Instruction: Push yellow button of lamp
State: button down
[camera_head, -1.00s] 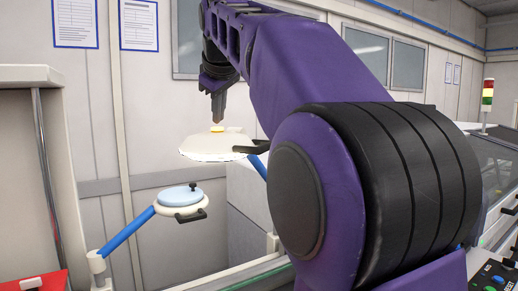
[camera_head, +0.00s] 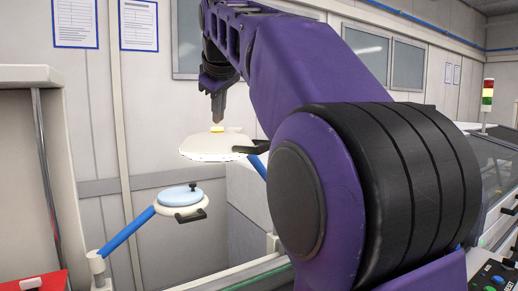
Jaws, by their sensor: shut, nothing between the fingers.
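A white round lamp head (camera_head: 205,146) with a black handle stands in the middle left, on a blue arm. Its yellow button (camera_head: 217,128) sits on top and looks bright. My gripper (camera_head: 217,119) is shut and empty, pointing down right above the yellow button. Its tip seems to touch the button or hover just over it; I cannot tell which.
A second lamp (camera_head: 180,197) with a pale blue lid and a black handle stands lower left on a blue arm (camera_head: 125,234). A red object (camera_head: 33,282) lies at the bottom left. A signal tower (camera_head: 487,97) and a control panel (camera_head: 494,275) are at the right.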

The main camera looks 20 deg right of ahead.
aim_at(219, 128)
jog(key=shift+f, duration=0.1)
jog(key=shift+f, duration=0.4)
dwell(0.4)
jog(key=shift+r+p, duration=0.35)
jog(key=shift+r, duration=0.15)
notch_tip(219, 128, up, 3)
jog(key=shift+f+p, duration=0.2)
jog(key=shift+p, duration=0.9)
jog(key=shift+r+b, duration=0.3)
jog(key=shift+r, duration=1.4)
